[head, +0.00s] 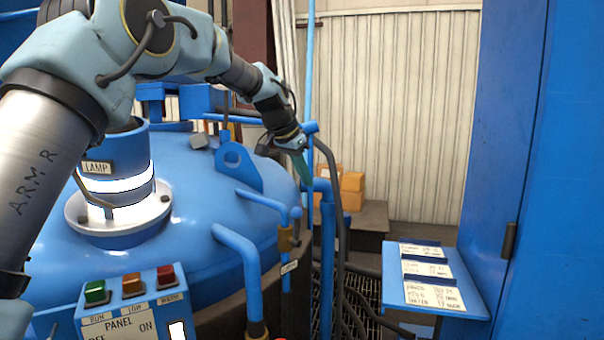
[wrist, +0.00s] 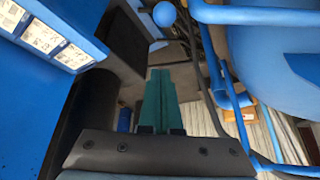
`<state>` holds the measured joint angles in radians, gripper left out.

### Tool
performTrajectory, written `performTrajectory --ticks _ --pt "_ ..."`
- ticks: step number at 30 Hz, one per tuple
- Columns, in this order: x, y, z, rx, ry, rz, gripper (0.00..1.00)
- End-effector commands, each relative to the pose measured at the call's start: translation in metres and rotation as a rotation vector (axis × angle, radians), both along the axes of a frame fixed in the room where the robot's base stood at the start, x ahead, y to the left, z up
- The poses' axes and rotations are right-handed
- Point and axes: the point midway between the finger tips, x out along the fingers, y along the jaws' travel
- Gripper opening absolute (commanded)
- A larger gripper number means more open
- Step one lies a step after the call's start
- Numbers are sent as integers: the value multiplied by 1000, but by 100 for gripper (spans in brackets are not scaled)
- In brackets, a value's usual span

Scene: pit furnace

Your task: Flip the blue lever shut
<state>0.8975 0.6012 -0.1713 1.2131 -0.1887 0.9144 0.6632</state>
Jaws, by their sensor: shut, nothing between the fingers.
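A small blue lever with a ball knob (head: 296,213) stands at a brass valve body (head: 286,239) on a thin blue pipe, at the right side of the big blue furnace vessel. The lever looks roughly upright. In the wrist view a blue ball (wrist: 164,13), which looks like the knob, shows at the top edge. My gripper (head: 302,170) is above the knob in the head view, with its teal fingers pointing down and apart from it. The fingers (wrist: 157,90) are together and empty in the wrist view.
Blue pipes (head: 327,240) and black hoses stand close to the right of the valve. A blue shelf with label cards (head: 475,308) and a tall blue cabinet (head: 550,150) are at right. A button panel (head: 135,312) is at front left. Orange boxes (head: 350,190) lie behind.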

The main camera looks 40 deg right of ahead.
Motion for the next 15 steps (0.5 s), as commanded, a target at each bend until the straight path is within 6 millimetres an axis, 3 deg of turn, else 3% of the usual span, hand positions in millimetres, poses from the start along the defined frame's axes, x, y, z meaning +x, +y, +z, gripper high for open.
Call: performTrajectory --ticks 9,15 --pt "-1 -32 -57 4 2 -1 0" --pt "1 -6 -59 1 0 2 0"
